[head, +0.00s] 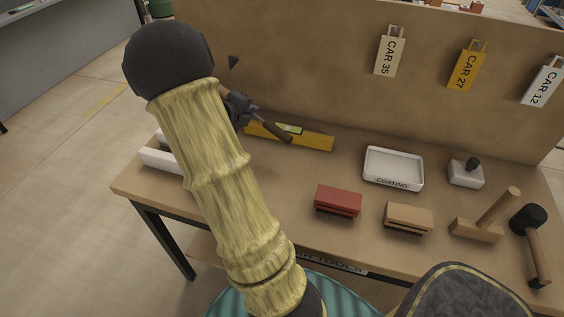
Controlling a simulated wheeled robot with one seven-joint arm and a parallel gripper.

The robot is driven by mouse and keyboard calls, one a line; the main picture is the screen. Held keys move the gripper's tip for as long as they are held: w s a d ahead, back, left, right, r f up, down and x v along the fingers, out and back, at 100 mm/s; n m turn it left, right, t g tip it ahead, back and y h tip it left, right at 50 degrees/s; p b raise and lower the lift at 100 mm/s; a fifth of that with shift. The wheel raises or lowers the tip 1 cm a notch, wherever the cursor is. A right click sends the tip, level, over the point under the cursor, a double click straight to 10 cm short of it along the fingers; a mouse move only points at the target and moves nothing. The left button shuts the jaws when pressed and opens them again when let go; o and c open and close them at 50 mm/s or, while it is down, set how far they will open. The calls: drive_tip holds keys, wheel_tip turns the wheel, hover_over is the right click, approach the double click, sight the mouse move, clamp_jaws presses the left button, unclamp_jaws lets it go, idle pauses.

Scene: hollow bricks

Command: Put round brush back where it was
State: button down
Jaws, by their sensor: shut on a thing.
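My gripper (243,110) is partly hidden behind my arm. It is shut on a thin stick-like tool that looks like the round brush (268,126), held tilted in the air in front of the board. The tool's darker end points down and right, over the yellow spirit level in the picture. Its other end runs up and left behind my gripper, so its full shape is hidden. I cannot tell how high it is above the bench (346,161).
On the bench are the level (316,142), a white "COATING" tray (393,184), a red brush (338,200), a tan brush (408,215), a block with a black knob (464,177), a wooden-handled tool (478,230) and a mallet (530,222). Tags hang on the backboard (300,60).

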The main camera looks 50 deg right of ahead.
drive_tip(key=f, duration=0.3)
drive_tip(key=f+b, duration=0.1)
drive_tip(key=f, duration=0.1)
drive_tip(key=shift+w+f, duration=0.2)
drive_tip(key=shift+f, duration=0.2)
drive_tip(key=shift+s+d+f, duration=0.15)
drive_tip(key=shift+s+d, duration=0.05)
drive_tip(key=shift+s, duration=0.1)
drive_tip(key=shift+w+a, duration=0.2)
drive_tip(key=shift+a, duration=0.1)
drive_tip(key=shift+f, duration=0.2)
wheel_tip(320, 180, down, 3)
drive_tip(key=shift+s+d+f+b, duration=0.1)
drive_tip(key=shift+f+b, duration=0.05)
drive_tip(key=shift+b, duration=0.3)
drive_tip(key=shift+f, duration=0.1)
